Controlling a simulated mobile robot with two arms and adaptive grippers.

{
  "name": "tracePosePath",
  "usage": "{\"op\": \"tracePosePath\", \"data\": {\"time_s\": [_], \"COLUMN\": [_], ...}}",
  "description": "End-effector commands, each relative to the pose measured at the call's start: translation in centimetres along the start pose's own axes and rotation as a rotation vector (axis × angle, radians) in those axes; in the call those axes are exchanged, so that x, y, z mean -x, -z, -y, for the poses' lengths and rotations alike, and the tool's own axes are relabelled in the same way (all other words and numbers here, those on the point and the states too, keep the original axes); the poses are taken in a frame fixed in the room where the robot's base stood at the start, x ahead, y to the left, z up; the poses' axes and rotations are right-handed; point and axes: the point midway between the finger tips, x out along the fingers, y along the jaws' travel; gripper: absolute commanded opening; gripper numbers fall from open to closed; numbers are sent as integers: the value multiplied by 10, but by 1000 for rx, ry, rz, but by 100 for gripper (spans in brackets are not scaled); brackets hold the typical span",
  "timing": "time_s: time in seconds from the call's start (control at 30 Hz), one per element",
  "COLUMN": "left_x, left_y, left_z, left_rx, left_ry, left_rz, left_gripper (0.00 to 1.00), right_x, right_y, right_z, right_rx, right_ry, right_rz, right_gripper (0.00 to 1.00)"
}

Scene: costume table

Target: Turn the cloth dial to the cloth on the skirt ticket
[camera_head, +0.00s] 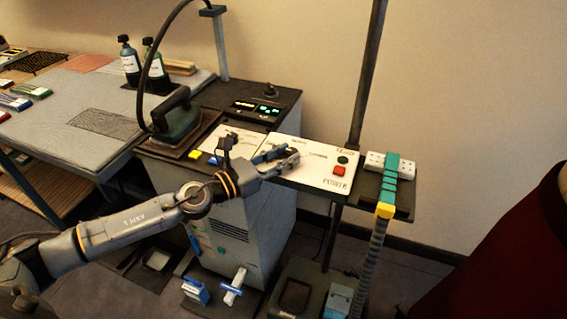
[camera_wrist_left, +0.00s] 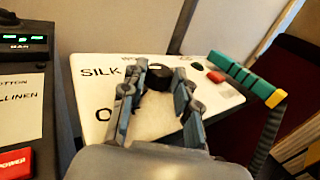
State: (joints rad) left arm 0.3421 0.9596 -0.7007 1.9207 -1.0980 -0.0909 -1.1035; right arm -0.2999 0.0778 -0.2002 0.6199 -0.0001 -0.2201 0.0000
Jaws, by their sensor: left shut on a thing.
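The cloth dial (camera_wrist_left: 158,77) is a black round knob on a white panel (camera_wrist_left: 92,75) in the left wrist view. A small pale mark shows at its top; I cannot tell exactly which word it points at. The word SILK is printed left of the dial, and another word below it is partly hidden. My left gripper (camera_wrist_left: 158,92) has its two fingers shut on the dial, one on each side. In the head view my left gripper (camera_head: 284,160) is over the white panel (camera_head: 312,176) and hides the dial. I cannot make out a skirt ticket. My right gripper is not in view.
The panel bears a red button (camera_head: 339,170) and a green one (camera_head: 342,160). An iron (camera_head: 178,122) stands left of the panel. A white block with a green strap (camera_head: 391,178) is at right. A dark red garment (camera_head: 505,250) is at far right.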

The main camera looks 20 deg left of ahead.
Motion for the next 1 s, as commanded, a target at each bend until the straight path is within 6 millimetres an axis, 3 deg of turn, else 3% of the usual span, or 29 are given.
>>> {"op": "tracePosePath", "data": {"time_s": [0.37, 0.4, 0.5, 0.83, 1.0], "left_x": [0, 0, 0, 1, 12], "left_y": [-1, -1, -1, 0, 1], "left_z": [0, 0, 0, 0, 1], "left_rx": [0, 0, 0, 1, 6], "left_ry": [3, 3, 3, 3, 3], "left_rz": [1, 1, 1, 0, 0], "left_gripper": [0, 39, 53, 53, 53], "right_x": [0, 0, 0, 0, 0], "right_y": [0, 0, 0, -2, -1], "right_z": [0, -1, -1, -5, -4], "right_rx": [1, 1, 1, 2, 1], "right_ry": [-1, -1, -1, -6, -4], "right_rz": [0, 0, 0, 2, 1], "right_gripper": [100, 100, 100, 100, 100]}}
